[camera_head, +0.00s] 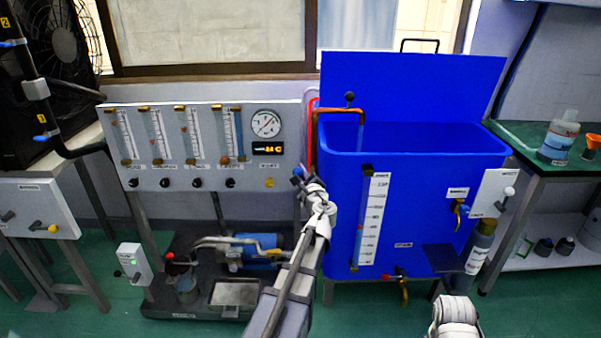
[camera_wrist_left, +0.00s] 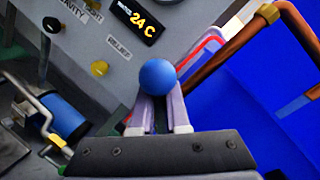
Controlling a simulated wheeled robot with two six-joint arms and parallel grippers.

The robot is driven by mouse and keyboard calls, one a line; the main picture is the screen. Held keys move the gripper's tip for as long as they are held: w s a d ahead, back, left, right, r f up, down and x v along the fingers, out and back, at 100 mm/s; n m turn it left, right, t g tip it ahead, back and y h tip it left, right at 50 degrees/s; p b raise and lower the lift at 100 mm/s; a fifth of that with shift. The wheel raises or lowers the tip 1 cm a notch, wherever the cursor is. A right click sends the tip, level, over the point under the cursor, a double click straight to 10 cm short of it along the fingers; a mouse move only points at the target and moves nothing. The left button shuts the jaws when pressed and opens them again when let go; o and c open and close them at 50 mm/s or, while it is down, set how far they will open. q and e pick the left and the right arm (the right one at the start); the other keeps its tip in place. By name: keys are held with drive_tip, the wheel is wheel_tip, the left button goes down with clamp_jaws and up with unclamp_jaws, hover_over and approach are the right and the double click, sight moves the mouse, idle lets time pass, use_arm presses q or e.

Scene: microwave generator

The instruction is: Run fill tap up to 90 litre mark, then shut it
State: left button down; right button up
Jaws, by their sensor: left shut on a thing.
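The big blue tank (camera_head: 440,135) stands right of centre with its lid raised. A copper fill pipe (camera_head: 330,110) with a black knob on top bends over its rim; it also shows in the left wrist view (camera_wrist_left: 298,32). A pale streak (camera_head: 361,135) hangs below the spout. A white level scale (camera_head: 371,220) is on the tank's front; its reading is too small to tell. My left gripper (camera_head: 303,178) is shut on a blue ball knob (camera_wrist_left: 157,76), left of the tank. A white part of my right arm shows at the bottom; its fingers are not clear.
A gauge panel (camera_head: 205,145) with flow tubes and a dial stands left. A pump skid (camera_head: 215,275) is below it. A drain tap (camera_head: 403,285) is low on the tank. A green bench (camera_head: 575,160) with a bottle (camera_head: 560,138) is at right.

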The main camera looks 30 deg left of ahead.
use_arm(q)
drive_tip(key=shift+s+a+f+n+g+h, duration=0.15)
drive_tip(key=shift+a+f+n+h, duration=0.2)
drive_tip(key=shift+f+n, duration=0.65)
drive_tip(key=shift+s+a+f+n+g+h, duration=0.15)
drive_tip(key=shift+f+n+h, duration=0.3)
drive_tip(key=shift+n, duration=1.1)
drive_tip(key=shift+s+a+f+n+h, duration=0.2)
drive_tip(key=shift+f+n+h, duration=0.35)
drive_tip(key=shift+n, duration=0.7)
drive_tip(key=shift+f, duration=0.15)
drive_tip(key=c, duration=0.9)
unclamp_jaws()
drive_tip(key=shift+d, duration=0.1)
drive_tip(key=p+v, duration=0.1)
drive_tip(key=v, duration=0.6)
drive_tip(key=shift+s+d, duration=0.2)
drive_tip(key=shift+s, duration=0.05)
